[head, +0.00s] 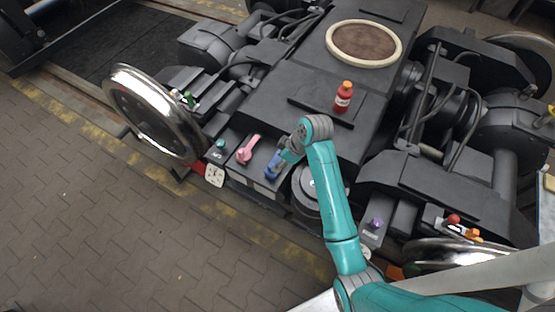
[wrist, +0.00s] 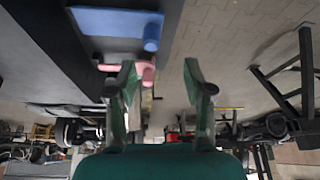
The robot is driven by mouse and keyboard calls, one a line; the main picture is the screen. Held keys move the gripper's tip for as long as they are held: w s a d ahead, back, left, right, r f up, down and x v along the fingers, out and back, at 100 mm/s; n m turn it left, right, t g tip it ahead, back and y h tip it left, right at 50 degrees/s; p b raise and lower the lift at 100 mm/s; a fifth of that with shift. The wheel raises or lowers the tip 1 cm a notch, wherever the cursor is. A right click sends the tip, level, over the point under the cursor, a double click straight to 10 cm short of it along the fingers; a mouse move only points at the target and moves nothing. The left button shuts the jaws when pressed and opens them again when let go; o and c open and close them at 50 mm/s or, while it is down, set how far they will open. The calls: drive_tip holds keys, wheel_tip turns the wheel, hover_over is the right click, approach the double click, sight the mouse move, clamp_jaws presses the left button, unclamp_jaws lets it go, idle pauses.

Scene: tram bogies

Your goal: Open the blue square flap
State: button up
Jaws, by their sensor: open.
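The blue flap (head: 271,167) sits on the dark front top of the bogie in the head view, partly hidden by my gripper. In the wrist view it shows as a flat blue plate (wrist: 113,22) with a rounded blue knob at its right end. My gripper (wrist: 160,67) is open, with nothing held between its two green fingers. In the head view my gripper (head: 289,154) is right at the blue flap, just to its upper right. I cannot tell whether it touches the flap.
A pink handle (head: 248,149) stands left of the blue flap. A red bottle (head: 343,97) stands on the bogie top behind. A purple knob (head: 376,223) is to the right. The paved floor (head: 110,220) in front is clear.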

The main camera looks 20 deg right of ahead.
sight(271, 166)
drive_tip(key=x, duration=0.6)
drive_tip(key=w+x, duration=0.1)
drive_tip(key=x, duration=0.2)
drive_tip(key=shift+w+d+f, duration=0.15)
drive_tip(key=shift+w+d, duration=0.05)
drive_tip(key=shift+d, duration=0.05)
clamp_jaws()
